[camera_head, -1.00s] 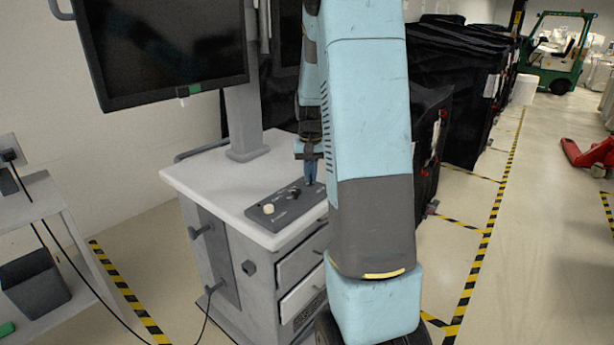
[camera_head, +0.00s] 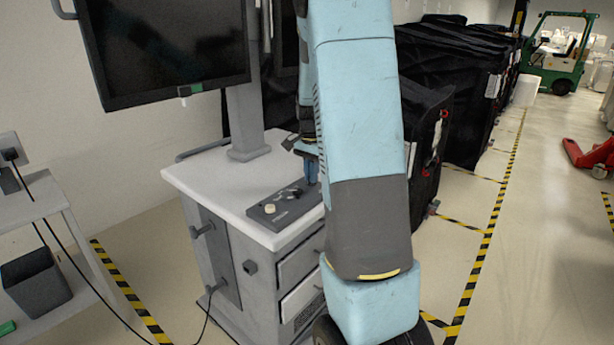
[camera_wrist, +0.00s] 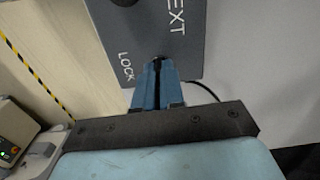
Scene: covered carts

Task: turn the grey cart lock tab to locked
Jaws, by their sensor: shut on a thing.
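The grey cart (camera_head: 213,268) with a white top stands left of my arm in the head view. A dark grey control panel (camera_head: 262,217) lies on its top, with a pale round knob (camera_head: 270,209) and a dark knob beside it. In the wrist view the panel (camera_wrist: 205,50) shows the words LOCK and EXT. My gripper (camera_wrist: 158,72) points at the panel edge near LOCK, its blue fingers shut on the small dark lock tab (camera_wrist: 158,59). The fingers mostly hide the tab, so its angle is unclear. In the head view my gripper (camera_head: 311,172) is at the panel's far right end.
A monitor (camera_head: 165,45) stands on the cart's post. A side table (camera_head: 40,205) is at left. Black covered carts (camera_head: 450,85) stand at back right. A red pallet jack (camera_head: 590,155) and green forklift (camera_head: 557,60) are farther right.

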